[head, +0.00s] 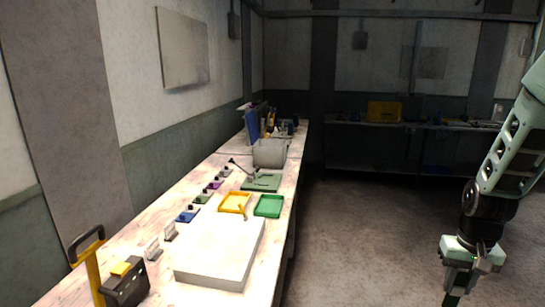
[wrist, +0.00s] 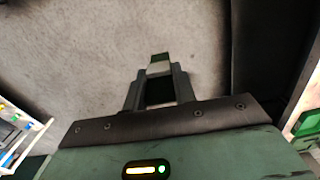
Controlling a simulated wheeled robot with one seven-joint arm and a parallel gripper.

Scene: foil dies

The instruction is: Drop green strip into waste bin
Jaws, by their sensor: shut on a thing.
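My gripper (head: 455,294) hangs at the lower right of the head view, over the floor and well right of the bench. In the wrist view my gripper (wrist: 159,72) is shut on a small piece with a dark green end and a pale band, which I take for the green strip (wrist: 160,57). Its green end sticks out past the fingertips. The strip is too small to make out in the head view. No bin is clearly recognisable.
The long bench (head: 150,226) at left holds a white slab (head: 220,250), a yellow tray (head: 234,202), a green tray (head: 268,206) and a black-and-yellow tool (head: 126,282). A green object (wrist: 306,122) shows at the wrist view's right edge. Open floor (head: 360,225) lies between.

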